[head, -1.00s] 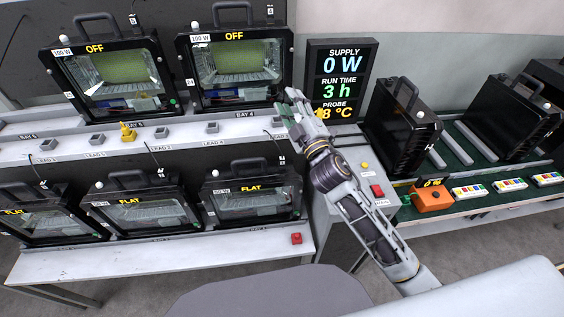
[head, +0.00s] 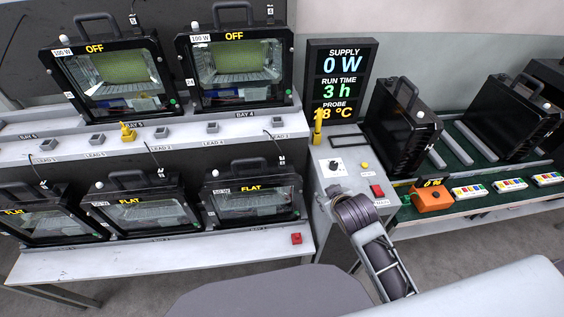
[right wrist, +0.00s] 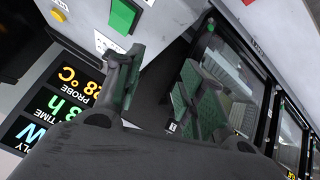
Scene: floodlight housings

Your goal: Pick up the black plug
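I cannot make out a black plug for certain in either view. Thin dark lead cables hang from the shelf edge by the lead labels in the head view, above the lower lamps. My right gripper (right wrist: 163,74) shows in the right wrist view with its two dark, green-padded fingers spread apart and nothing visible between them. In the head view my right arm reaches in from the lower right to the front of the grey control box (head: 352,143); its fingers are hidden there. My left gripper is not in view.
Floodlight housings stand on the upper shelf (head: 122,76) and lower bench (head: 247,196). A yellow plug (head: 127,132) and grey sockets (head: 97,139) line the shelf. A yellow probe (head: 318,127) stands by the display (head: 340,75). Right are black housings (head: 403,125) and an orange box (head: 432,199).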

